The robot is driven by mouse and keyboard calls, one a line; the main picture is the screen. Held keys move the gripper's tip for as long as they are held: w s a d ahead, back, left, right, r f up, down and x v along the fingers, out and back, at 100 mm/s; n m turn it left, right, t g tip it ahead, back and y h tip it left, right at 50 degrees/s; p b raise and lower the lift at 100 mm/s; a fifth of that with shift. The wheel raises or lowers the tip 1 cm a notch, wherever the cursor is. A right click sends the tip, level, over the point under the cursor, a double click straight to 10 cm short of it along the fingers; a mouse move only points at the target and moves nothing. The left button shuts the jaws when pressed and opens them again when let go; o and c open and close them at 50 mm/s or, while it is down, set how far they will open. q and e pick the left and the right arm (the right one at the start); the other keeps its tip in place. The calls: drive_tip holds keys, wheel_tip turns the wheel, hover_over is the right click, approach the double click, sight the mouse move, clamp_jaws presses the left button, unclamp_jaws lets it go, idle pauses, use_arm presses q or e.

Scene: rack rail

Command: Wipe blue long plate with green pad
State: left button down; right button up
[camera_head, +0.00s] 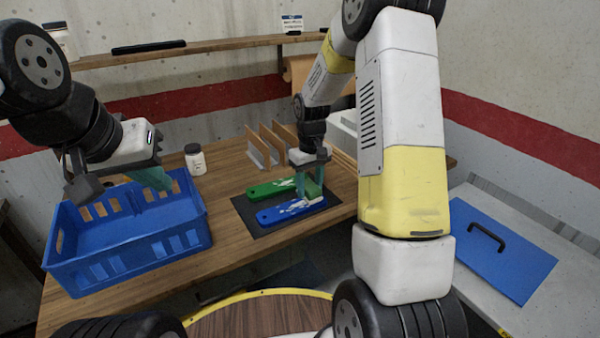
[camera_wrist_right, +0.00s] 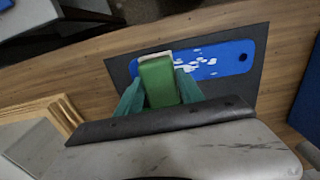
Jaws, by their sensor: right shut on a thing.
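The blue long plate (camera_head: 275,215) lies on a dark mat, with whitish smears across its middle; it also shows in the wrist view (camera_wrist_right: 232,58). My right gripper (camera_head: 310,186) is over the plate's right end in the head view. It is shut on the green pad (camera_wrist_right: 158,82), a green block with a pale edge, between its teal fingers. The pad overlaps the plate's end opposite the hole; I cannot tell whether it touches. My left gripper (camera_head: 148,178) hangs above the blue crate; its finger gap is unclear.
A green long plate (camera_head: 262,190) lies beside the blue one on the dark mat (camera_head: 245,208). The blue crate (camera_head: 130,262) stands at the left. A white jar (camera_head: 195,160) and an upright wooden rack (camera_head: 262,148) stand behind. A blue handled panel (camera_head: 500,250) is at the right.

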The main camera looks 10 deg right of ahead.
sight(300, 205)
drive_tip(key=shift+f, duration=1)
idle(0.5)
drive_tip(key=shift+a, duration=0.1)
